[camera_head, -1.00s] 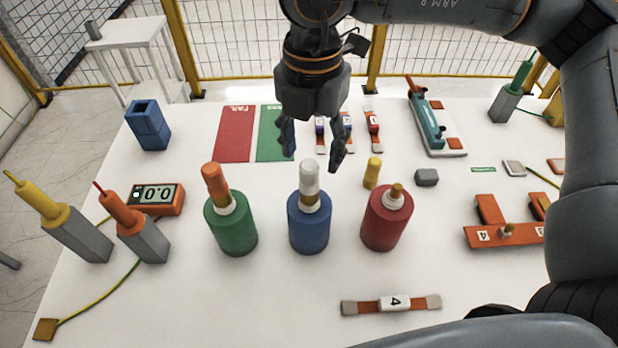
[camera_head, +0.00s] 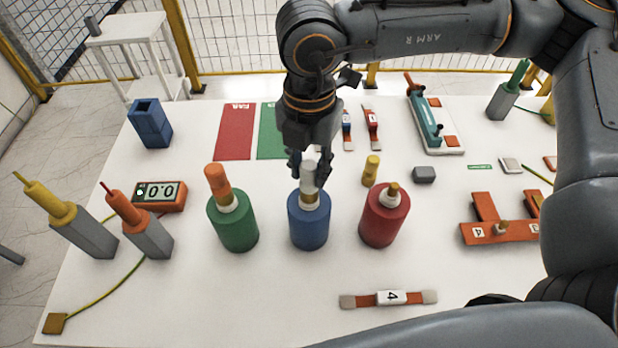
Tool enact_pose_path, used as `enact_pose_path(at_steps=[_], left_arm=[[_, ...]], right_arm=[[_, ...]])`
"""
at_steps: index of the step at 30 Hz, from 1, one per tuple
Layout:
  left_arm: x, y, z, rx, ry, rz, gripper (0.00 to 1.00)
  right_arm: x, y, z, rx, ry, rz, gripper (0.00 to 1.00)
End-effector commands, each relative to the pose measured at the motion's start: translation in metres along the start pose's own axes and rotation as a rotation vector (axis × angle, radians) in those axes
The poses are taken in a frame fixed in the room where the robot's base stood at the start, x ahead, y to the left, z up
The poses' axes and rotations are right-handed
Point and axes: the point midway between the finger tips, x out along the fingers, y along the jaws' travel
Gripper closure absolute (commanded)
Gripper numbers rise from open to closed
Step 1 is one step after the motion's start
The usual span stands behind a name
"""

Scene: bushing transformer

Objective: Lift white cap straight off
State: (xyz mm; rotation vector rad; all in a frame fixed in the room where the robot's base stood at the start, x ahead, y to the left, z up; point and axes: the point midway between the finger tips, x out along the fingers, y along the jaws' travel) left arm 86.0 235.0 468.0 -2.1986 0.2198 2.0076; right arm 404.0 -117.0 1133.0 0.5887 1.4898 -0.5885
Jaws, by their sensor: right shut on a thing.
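The white cap (camera_head: 309,176) sits upright on top of the blue bushing (camera_head: 308,226), over a brass-coloured stud that shows just below it. My right gripper (camera_head: 310,172) comes down from above and is shut on the white cap, with a finger on either side of it. The fingers partly hide the cap's upper part. My left gripper is not in view.
A green bushing with an orange cap (camera_head: 217,180) stands close on the left. A red bushing (camera_head: 384,220) with a bare stud stands on the right, a yellow cap (camera_head: 371,170) behind it. A numbered link (camera_head: 388,299) lies in front.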

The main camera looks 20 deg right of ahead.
Motion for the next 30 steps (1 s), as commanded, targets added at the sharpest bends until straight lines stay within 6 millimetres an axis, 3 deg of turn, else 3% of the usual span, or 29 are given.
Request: enact_pose_path(at_steps=[8,14,22,30], left_arm=[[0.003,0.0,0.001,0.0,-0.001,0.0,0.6],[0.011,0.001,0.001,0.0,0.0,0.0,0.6],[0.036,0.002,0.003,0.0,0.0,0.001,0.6],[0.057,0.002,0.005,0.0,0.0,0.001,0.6]], right_arm=[[-0.007,0.001,0.0,0.001,-0.002,0.003,1.0],[-0.033,0.002,-0.003,-0.002,-0.002,0.005,1.0],[-0.088,0.008,-0.051,-0.006,-0.005,0.006,1.0],[-0.115,0.015,-0.113,-0.004,-0.003,0.002,1.0]])
